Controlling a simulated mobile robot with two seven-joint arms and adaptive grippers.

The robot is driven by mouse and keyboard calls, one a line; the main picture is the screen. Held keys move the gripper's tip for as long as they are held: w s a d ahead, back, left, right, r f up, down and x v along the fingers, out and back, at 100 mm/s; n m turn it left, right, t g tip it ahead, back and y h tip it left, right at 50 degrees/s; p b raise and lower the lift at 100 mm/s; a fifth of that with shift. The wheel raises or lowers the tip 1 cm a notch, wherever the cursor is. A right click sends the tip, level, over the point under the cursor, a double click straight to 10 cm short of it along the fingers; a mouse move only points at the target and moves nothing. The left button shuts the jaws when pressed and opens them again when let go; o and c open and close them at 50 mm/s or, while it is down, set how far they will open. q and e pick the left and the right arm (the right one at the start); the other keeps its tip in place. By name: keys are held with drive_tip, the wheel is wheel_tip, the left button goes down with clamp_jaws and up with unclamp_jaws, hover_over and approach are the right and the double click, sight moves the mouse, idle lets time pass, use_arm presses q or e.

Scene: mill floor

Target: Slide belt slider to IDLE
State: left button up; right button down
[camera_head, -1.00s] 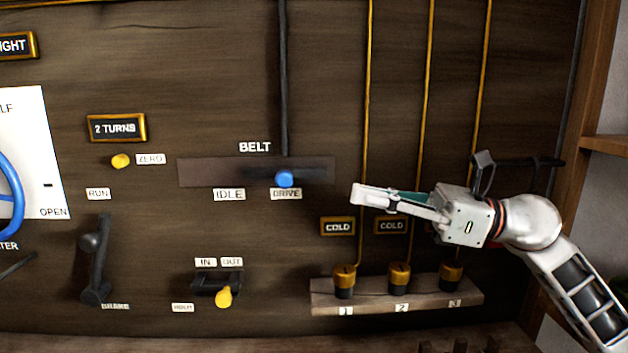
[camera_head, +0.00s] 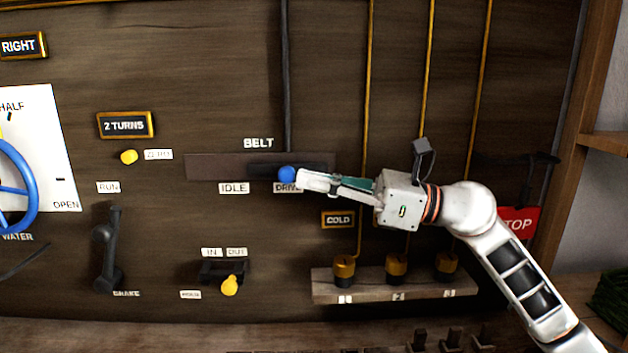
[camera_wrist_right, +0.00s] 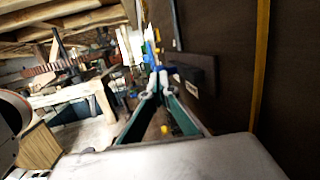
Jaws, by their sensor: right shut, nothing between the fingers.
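The belt slider's blue knob (camera_head: 287,174) sits over the DRIVE label (camera_head: 286,188), toward the right part of its dark track (camera_head: 215,166). The IDLE label (camera_head: 234,188) is to the left of it. My right gripper (camera_head: 303,181) is shut and empty, its fingertips at the right side of the knob; I cannot tell whether they touch. My left gripper is not in view.
Below are a yellow-knobbed IN/OUT lever (camera_head: 229,285), a dark brake lever (camera_head: 108,250) and a shelf (camera_head: 375,289) with several yellow-topped plugs. A blue wheel (camera_head: 28,190) is at far left. A red STOP sign (camera_head: 520,222) is behind my right arm.

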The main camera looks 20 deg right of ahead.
drive_tip(key=shift+a+r, duration=0.2)
drive_tip(key=shift+a, duration=0.15)
use_arm(q)
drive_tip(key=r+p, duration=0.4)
drive_tip(key=p, duration=0.1)
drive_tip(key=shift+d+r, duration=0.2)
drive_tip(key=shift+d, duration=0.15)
use_arm(e)
drive_tip(key=s+a+f+x, duration=0.1)
drive_tip(key=x, duration=0.8)
drive_tip(key=shift+a+f, duration=0.3)
drive_tip(key=shift+f, duration=0.05)
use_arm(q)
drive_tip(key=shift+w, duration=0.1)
use_arm(e)
drive_tip(key=shift+s, duration=0.1)
drive_tip(key=shift+f, duration=0.1)
use_arm(q)
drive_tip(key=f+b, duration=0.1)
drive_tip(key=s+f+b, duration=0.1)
drive_tip(key=b, duration=0.1)
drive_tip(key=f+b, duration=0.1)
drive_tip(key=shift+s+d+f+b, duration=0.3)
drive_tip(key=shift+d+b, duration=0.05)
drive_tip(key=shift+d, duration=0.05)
use_arm(e)
drive_tip(key=v, duration=1.4)
